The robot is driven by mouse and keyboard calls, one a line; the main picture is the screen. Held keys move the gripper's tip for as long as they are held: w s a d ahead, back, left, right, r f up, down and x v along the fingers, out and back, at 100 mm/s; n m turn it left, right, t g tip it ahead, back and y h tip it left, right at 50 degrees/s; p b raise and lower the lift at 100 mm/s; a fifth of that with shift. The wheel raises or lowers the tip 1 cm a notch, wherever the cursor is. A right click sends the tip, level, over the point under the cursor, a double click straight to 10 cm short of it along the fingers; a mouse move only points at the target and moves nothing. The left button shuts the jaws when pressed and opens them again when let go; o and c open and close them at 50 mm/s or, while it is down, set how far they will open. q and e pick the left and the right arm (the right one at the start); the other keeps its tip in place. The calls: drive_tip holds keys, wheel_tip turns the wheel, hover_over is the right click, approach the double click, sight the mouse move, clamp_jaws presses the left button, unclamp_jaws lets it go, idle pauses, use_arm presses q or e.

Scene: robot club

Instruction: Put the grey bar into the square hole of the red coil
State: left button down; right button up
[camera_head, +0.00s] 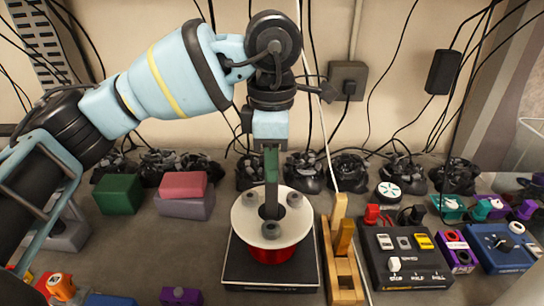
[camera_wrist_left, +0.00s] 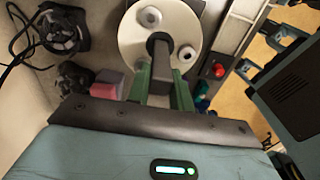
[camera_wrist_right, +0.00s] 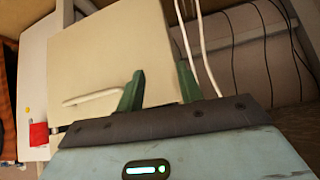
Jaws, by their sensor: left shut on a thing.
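The red coil (camera_head: 270,252) stands upright on a flat black base, with a white round top plate (camera_head: 244,218) carrying several grey knobs. My left gripper (camera_head: 271,178) points down above the coil and is shut on the grey bar (camera_head: 270,196). The bar hangs upright, its lower end over the middle of the top plate, covering the square hole. I cannot tell whether its tip is inside. In the left wrist view the bar (camera_wrist_left: 161,60) sits between the green fingers, in line with the plate's centre. My right gripper (camera_wrist_right: 160,88) is open and empty, away from the coil.
The black base (camera_head: 240,272) lies under the coil. A wooden piece (camera_head: 342,270) stands close on its right, beside a black control box (camera_head: 402,256). Green (camera_head: 118,195) and purple (camera_head: 186,208) blocks lie at the left. Black cable bundles line the wall.

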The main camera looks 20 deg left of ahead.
use_arm(q)
drive_tip(key=shift+f, duration=1)
use_arm(e)
drive_tip(key=shift+s+f, duration=0.25)
drive_tip(key=shift+f, duration=0.05)
idle(0.6)
use_arm(q)
drive_tip(key=shift+f+b, duration=0.3)
drive_tip(key=shift+f, duration=0.1)
use_arm(e)
drive_tip(key=shift+s+f, duration=0.1)
use_arm(q)
drive_tip(key=shift+f, duration=0.5)
use_arm(e)
drive_tip(key=shift+s+f, duration=0.15)
drive_tip(key=shift+f, duration=0.05)
use_arm(q)
drive_tip(key=c, duration=1.2)
unclamp_jaws()
drive_tip(key=shift+o, duration=0.2)
drive_tip(key=shift+f, duration=0.1)
